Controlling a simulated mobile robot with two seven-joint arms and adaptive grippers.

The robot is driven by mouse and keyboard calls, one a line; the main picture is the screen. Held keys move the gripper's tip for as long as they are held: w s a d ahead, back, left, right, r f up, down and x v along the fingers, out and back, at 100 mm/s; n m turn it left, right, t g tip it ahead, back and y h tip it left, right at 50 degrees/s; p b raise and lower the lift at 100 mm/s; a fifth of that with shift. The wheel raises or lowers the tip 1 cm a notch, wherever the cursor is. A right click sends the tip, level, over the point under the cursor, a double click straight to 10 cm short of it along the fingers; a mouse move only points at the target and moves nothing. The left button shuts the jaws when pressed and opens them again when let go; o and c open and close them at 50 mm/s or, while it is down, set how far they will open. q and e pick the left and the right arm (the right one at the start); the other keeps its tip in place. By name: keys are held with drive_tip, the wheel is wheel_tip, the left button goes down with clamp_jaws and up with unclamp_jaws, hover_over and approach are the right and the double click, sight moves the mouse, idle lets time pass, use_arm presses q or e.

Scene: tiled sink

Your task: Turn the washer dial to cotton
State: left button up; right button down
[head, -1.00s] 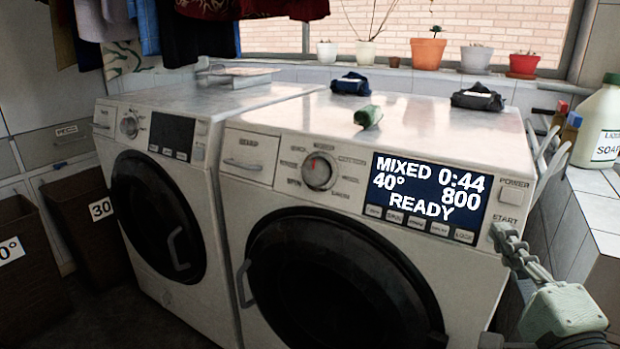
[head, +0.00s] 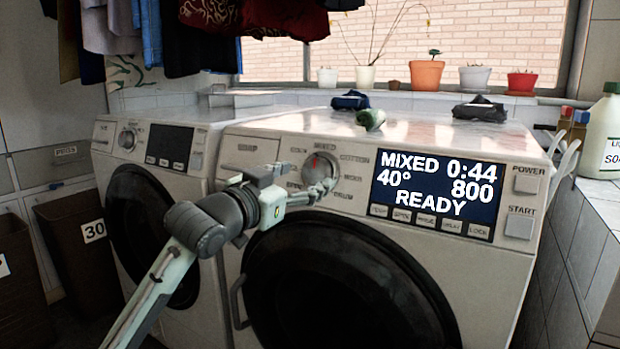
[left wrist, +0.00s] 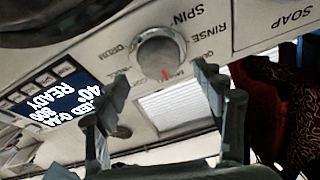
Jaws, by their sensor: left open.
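The washer (head: 258,155) is the right-hand white machine. Its round dial (head: 319,166) has a red mark at the top, by the MIXED label. The COTTON label (head: 355,162) is to the dial's upper right. The display (head: 436,193) reads MIXED, 0:44, 40°, 800, READY. My left gripper (head: 304,180) is open at the dial's lower left and hides part of it. In the left wrist view, the dial (left wrist: 160,52) sits between the spread fingertips of the gripper (left wrist: 162,76); I cannot tell whether they touch it. My right gripper is not in view.
A second machine (head: 135,165) stands to the left. A green item (head: 371,119) and dark folded cloths (head: 479,110) lie on the washer top. START (head: 520,224) and POWER (head: 528,182) buttons are at right. Clothes (head: 195,40) hang above; a soap bottle (head: 607,135) stands at far right.

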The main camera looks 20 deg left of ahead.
sight(313, 173)
use_arm(q)
drive_tip(key=shift+x, duration=1.55)
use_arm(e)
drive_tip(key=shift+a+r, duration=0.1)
use_arm(q)
drive_tip(key=shift+c, duration=0.5)
